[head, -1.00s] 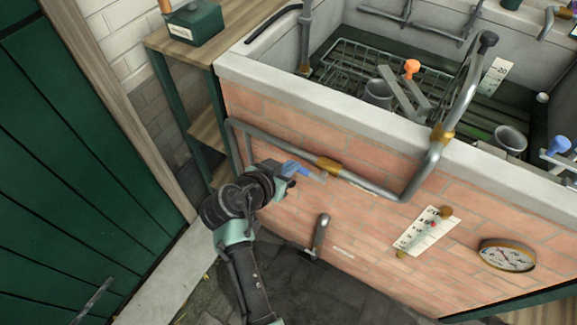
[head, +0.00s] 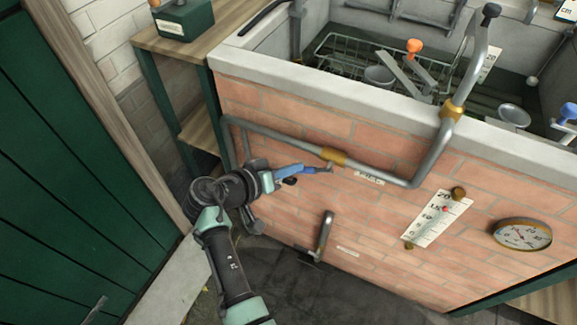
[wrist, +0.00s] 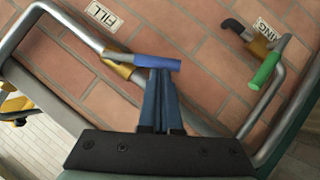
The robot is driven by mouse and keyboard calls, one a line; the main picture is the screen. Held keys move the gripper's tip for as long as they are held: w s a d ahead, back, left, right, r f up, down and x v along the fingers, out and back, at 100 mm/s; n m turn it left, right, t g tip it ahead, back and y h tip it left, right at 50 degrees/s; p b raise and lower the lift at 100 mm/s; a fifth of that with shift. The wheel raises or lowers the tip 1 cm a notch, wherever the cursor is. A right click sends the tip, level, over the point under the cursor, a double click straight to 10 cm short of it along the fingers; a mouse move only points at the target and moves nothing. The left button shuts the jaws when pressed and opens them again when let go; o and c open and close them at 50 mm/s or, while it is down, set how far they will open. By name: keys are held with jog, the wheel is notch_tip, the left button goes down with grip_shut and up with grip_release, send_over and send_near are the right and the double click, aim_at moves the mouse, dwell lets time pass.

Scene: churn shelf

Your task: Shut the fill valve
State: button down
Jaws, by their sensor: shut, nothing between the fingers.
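The fill valve has a brass body (head: 333,156) on the grey pipe along the front brick wall, beside a small label. In the wrist view the brass body (wrist: 118,66) sits left of centre, with the FILL label (wrist: 104,16) above it. Its blue lever (wrist: 157,63) runs from the body to the right, at an angle to the pipe. My gripper (wrist: 160,75) is shut and empty, its tips right at the lever's lower edge. I cannot tell whether they touch it. In the head view my gripper (head: 300,171) is just left of the valve, close to the wall.
A green-handled valve (wrist: 265,70) with a label is at the right of the wrist view. A round gauge (head: 523,233) and a scale strip (head: 438,218) are on the wall to the right. A green door (head: 75,170) stands left. A wooden shelf (head: 165,43) is behind my arm.

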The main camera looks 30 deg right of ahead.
jog(key=s+d+f+n+g+h+b, duration=0.2)
jog(key=s+f+n+h+b, duration=0.1)
jog(key=f+n+h+b, duration=0.3)
jog(key=shift+s+d+n+b, duration=0.15)
jog(key=shift+d+n+b, duration=0.2)
jog(key=shift+n+b, duration=0.9)
jog(key=shift+h, duration=0.3)
